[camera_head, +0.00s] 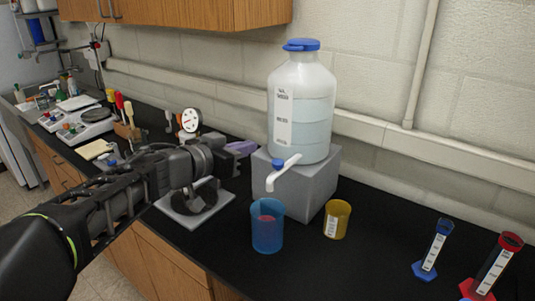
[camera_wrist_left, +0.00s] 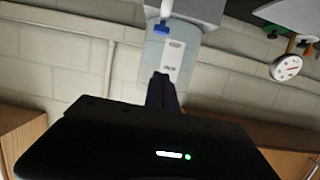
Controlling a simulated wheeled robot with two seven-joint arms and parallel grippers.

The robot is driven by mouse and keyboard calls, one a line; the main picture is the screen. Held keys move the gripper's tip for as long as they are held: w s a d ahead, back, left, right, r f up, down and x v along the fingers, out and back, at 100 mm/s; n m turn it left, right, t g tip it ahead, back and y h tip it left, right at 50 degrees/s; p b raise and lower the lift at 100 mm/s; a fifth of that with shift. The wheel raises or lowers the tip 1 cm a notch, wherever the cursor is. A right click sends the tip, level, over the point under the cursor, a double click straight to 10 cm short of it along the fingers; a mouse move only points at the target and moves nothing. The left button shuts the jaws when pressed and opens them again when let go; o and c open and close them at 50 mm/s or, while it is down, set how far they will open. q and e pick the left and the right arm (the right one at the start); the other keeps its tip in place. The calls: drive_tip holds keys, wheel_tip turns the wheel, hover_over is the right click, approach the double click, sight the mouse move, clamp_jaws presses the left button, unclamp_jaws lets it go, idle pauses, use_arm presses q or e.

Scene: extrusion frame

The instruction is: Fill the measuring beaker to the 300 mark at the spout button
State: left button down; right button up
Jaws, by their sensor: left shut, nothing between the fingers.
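A large white carboy (camera_head: 302,105) with a blue cap stands on a grey block (camera_head: 312,190). Its white spout (camera_head: 283,175) has a blue button (camera_head: 278,163), also seen in the left wrist view (camera_wrist_left: 162,30). A translucent blue beaker (camera_head: 267,235) stands below the spout, with a reddish patch showing; its level and marks cannot be read. A yellow beaker (camera_head: 337,222) with a white label stands to its right. My left gripper (camera_head: 232,160) is shut and empty, left of the spout and apart from the button. Its closed fingers (camera_wrist_left: 161,80) show in the wrist view. My right gripper is not in view.
A stand with a round dial gauge (camera_head: 190,120) is behind my left gripper. Blue (camera_head: 433,252) and red (camera_head: 493,265) cylinders stand at the right. Balances (camera_head: 85,122) and tools are at the far left. Black bench top (camera_head: 375,255) is clear between the yellow beaker and the cylinders.

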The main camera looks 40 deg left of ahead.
use_arm(q)
drive_tip(key=b, duration=0.2)
hover_over(278, 163)
drive_tip(key=a, duration=0.2)
wheel_tip(278, 163, down, 3)
drive_tip(key=f+b, duration=0.1)
drive_tip(key=f, duration=0.1)
drive_tip(key=f+b, duration=0.1)
drive_tip(key=shift+s+f+b, duration=0.25)
drive_tip(key=shift+s+b, duration=0.05)
drive_tip(key=shift+b, duration=0.05)
drive_tip(key=shift+f, duration=0.95)
drive_tip(key=shift+s+f, duration=0.1)
drive_tip(key=shift+f, duration=0.1)
idle(5.2)
